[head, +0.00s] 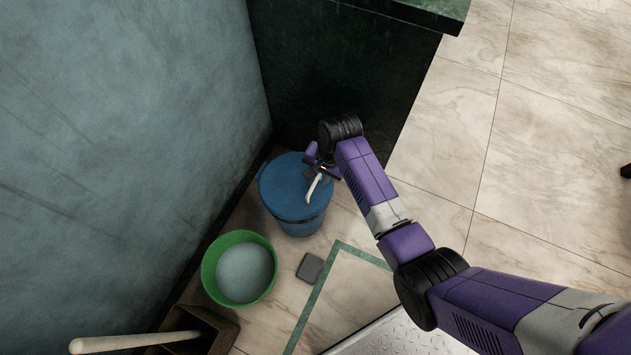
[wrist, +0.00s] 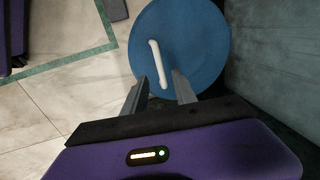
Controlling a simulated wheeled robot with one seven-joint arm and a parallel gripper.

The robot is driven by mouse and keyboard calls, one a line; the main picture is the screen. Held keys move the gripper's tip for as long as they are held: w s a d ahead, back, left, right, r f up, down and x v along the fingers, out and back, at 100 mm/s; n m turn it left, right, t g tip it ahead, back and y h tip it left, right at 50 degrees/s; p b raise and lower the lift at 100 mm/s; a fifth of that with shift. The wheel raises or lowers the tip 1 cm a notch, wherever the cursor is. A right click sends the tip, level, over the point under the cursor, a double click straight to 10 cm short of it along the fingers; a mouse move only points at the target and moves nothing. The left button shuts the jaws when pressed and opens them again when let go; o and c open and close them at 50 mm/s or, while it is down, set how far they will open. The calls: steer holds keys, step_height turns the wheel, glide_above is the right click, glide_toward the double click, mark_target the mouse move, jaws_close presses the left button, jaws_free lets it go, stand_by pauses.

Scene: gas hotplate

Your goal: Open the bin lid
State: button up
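The blue bin (head: 299,222) stands on the floor in the corner between the teal wall and the dark green cabinet. Its round blue lid (head: 285,187) lies flat and closed on top. A white bar handle (head: 312,188) sits on the lid; it also shows in the wrist view (wrist: 158,64), running lengthwise near the lid's middle. My gripper (head: 318,171) is over the lid beside the handle. In the wrist view my gripper's two fingers (wrist: 157,85) are apart, with the near end of the handle showing between their tips. Whether they touch the handle I cannot tell.
A green basin (head: 210,268) with pale contents stands on the floor left of the bin. A small grey block (head: 310,268) lies in front. A brown box (head: 215,325) with a pale wooden handle (head: 130,343) is nearby.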

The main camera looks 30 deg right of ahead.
mark_target(314, 184)
steer(key=f, duration=0.1)
steer(key=f+b, duration=0.1)
steer(key=f, duration=0.1)
steer(key=w+f, duration=0.1)
steer(key=f, duration=0.1)
steer(key=shift+a+b, duration=0.3)
steer(key=shift+b, duration=0.05)
steer(key=shift+s, duration=0.1)
jaws_close()
stand_by(1.0)
